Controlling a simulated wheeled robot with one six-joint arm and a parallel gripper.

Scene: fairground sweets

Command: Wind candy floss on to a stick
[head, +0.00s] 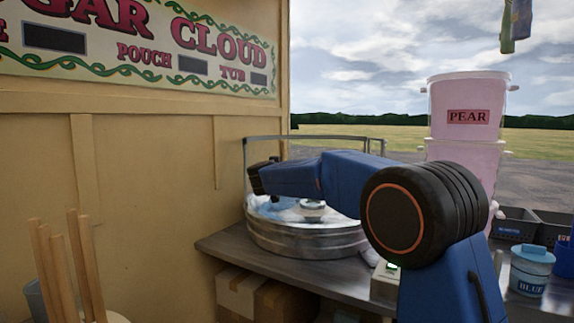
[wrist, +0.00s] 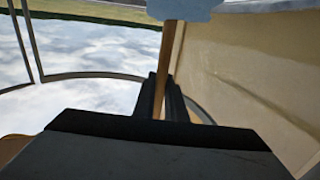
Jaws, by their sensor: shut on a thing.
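The candy floss machine (head: 310,244) is a round metal pan on the counter with a clear guard around its back. Pale blue floss (head: 270,208) lies inside it around the central spinner head (head: 312,208). My gripper (wrist: 163,88) is shut on a wooden stick (wrist: 169,50), which runs away from the jaws. A pale blue mass (wrist: 185,8), which looks like floss, covers the stick's far end at the top of the wrist view. In the head view my blue arm reaches over the pan; the held stick cannot be made out there.
Several spare sticks (head: 70,265) stand upright at the lower left. A pink tub marked PEAR (head: 466,95) is stacked at the right. A tub marked BLUE (head: 531,270) and dark bins (head: 517,224) stand near it. The yellow stall wall (head: 150,170) closes the left.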

